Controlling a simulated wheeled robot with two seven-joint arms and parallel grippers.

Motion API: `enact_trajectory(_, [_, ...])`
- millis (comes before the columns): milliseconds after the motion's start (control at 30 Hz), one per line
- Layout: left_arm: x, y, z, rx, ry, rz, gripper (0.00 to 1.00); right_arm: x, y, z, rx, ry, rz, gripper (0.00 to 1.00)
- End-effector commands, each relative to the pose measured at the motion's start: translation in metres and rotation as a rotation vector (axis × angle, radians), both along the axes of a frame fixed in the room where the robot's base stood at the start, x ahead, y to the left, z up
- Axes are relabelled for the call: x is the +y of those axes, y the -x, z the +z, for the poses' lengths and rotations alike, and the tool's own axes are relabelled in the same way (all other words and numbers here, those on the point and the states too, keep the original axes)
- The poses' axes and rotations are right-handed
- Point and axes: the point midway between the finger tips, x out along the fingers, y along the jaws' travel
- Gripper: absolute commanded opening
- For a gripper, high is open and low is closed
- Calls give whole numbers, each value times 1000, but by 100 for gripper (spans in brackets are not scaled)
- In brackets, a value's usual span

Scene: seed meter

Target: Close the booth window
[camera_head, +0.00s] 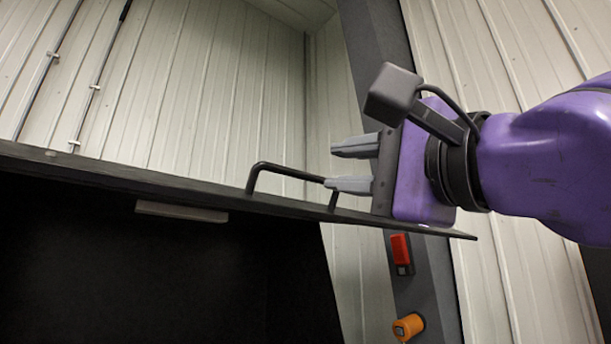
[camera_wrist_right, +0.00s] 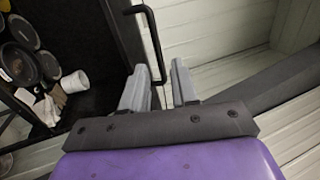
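The booth window is a dark panel (camera_head: 280,208) that runs across the head view, seen nearly edge-on and sloping down to the right. A black bar handle (camera_head: 285,170) stands up from its upper face. My right gripper (camera_head: 333,167) is open at the right end of the handle, with its lower finger overlapping that end in the head view. In the right wrist view, the handle (camera_wrist_right: 154,35) runs down toward the gap between the open fingers (camera_wrist_right: 159,68). Contact cannot be told. My left gripper is not in view.
A dark post (camera_head: 377,40) stands behind my right gripper. It carries a red switch (camera_head: 400,249) and an orange knob (camera_head: 408,326) below the panel. Ribbed pale walls (camera_head: 220,80) lie behind. The right wrist view shows a white cup (camera_wrist_right: 74,82) and several dark round things at left.

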Motion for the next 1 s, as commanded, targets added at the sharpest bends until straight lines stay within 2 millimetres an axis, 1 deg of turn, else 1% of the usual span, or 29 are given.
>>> enact_trajectory(167, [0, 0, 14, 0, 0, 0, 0, 18, -23, 10, -1, 13, -5, 29])
enact_trajectory(300, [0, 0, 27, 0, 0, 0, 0, 36, -49, 20, 0, 12, -6, 29])
enact_trajectory(400, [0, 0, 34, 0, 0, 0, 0, 47, -65, 25, 0, 13, -7, 29])
enact_trajectory(500, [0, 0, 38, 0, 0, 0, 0, 54, -76, 27, 1, 11, -8, 29])
enact_trajectory(633, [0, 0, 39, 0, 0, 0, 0, 58, -82, 28, -1, 10, -8, 29])
enact_trajectory(867, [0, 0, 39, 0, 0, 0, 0, 59, -83, 27, 0, 10, -9, 29])
enact_trajectory(900, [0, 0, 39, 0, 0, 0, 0, 59, -83, 27, 0, 10, -9, 16])
enact_trajectory(933, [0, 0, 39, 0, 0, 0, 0, 59, -83, 27, 0, 10, -9, 6])
enact_trajectory(967, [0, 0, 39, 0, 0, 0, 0, 58, -83, 27, 0, 10, -9, 0])
enact_trajectory(1000, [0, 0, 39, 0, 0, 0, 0, 58, -82, 27, 0, 10, -9, 0])
